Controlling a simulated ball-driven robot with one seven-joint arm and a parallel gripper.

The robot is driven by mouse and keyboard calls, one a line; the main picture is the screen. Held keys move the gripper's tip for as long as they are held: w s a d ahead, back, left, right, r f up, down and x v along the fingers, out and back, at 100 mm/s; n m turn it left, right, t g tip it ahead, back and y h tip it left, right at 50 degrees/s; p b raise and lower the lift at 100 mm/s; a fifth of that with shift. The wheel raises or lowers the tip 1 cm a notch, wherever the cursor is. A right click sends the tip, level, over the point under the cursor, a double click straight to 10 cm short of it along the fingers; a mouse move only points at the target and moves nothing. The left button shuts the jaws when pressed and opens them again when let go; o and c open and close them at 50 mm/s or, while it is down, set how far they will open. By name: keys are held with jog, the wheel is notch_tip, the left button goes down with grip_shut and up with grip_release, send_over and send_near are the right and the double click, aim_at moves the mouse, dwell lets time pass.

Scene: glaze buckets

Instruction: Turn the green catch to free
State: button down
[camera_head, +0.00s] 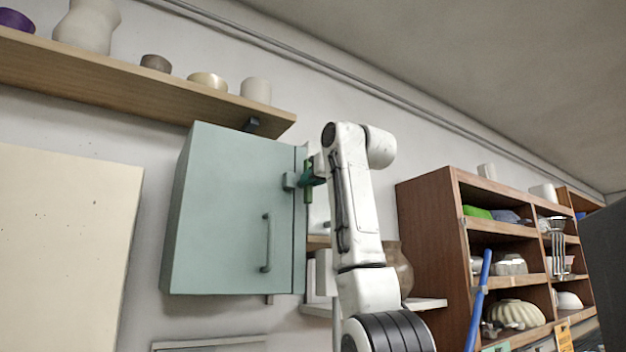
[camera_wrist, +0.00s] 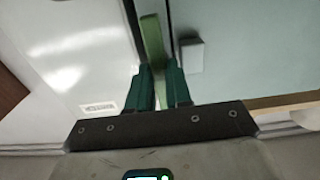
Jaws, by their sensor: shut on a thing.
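The green catch (camera_head: 307,192) is a narrow bar standing roughly upright at the right edge of a pale blue-green wall cabinet (camera_head: 225,215). In the wrist view the catch (camera_wrist: 152,38) runs down between the two dark green fingers of my gripper (camera_wrist: 158,78). My gripper (camera_head: 314,177) has come in from the right and is shut on the catch. A small grey-green block (camera_head: 289,181) sits on the door beside the catch, and it also shows in the wrist view (camera_wrist: 191,55). The cabinet door looks closed.
The door has a vertical bar handle (camera_head: 266,242) below the block. A wooden shelf (camera_head: 130,92) with pots runs above the cabinet. A brown open shelf unit (camera_head: 430,230) with bowls stands to the right, with a blue pole (camera_head: 479,300) before it.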

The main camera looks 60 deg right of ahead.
jog(key=shift+f, duration=0.15)
jog(key=c, duration=1)
grip_release()
jog(key=shift+c, duration=0.2)
jog(key=b+v, duration=0.4)
jog(key=v, duration=0.6)
jog(key=shift+s+a+b, duration=0.25)
jog(key=shift+s+b, duration=0.05)
jog(key=shift+b, duration=0.1)
